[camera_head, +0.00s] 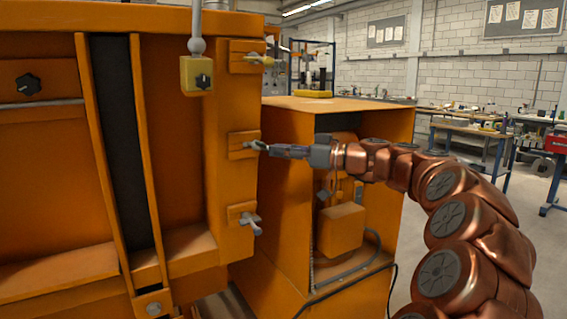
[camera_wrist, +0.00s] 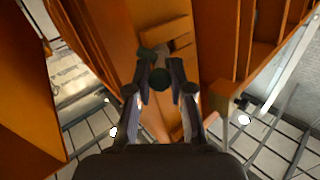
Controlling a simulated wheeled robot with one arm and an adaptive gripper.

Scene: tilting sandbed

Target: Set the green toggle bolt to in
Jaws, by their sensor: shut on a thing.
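The green toggle bolt (camera_head: 256,145) sits on the middle orange block at the right edge of the orange machine front. In the wrist view its dark green round knob (camera_wrist: 160,80) lies between my fingers. My gripper (camera_head: 270,149) reaches in from the right and is shut on this bolt; in the wrist view my gripper (camera_wrist: 159,72) points at the orange block. The fingers hide part of the bolt, and I cannot tell how far it is slid.
A yellow-handled bolt (camera_head: 262,60) is above and a pale grey-handled bolt (camera_head: 251,221) is below, on similar blocks. A yellow box with a black knob (camera_head: 197,76) hangs to the upper left. An open orange cabinet (camera_head: 285,115) stands just behind and under my arm.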

